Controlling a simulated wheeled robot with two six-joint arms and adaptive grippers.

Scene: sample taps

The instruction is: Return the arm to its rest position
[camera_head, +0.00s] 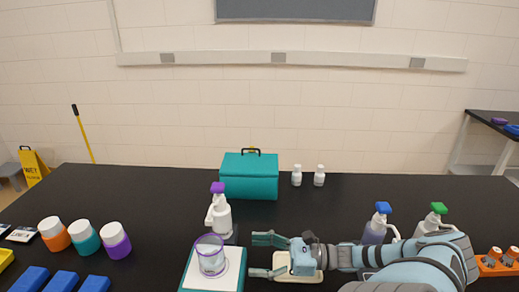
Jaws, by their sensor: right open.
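My right gripper (261,256) reaches in from the right with its fingers spread apart, pointing left. It is just right of a clear cup with a purple rim (211,262), with a visible gap between them. The cup stands on a white-topped teal stand (240,282) and seems to hold some clear liquid. Behind it is a white bottle with a purple cap (219,212). A pale flat item (285,275) lies beneath the gripper and is partly hidden. My left gripper is not in view.
Bottles with a blue cap (382,208) and a green cap (438,209) stand behind my right arm, partly hidden. A teal case (249,178) and two small white bottles are at the back. White-lidded jars (86,240) stand left. An orange rack (497,264) is right.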

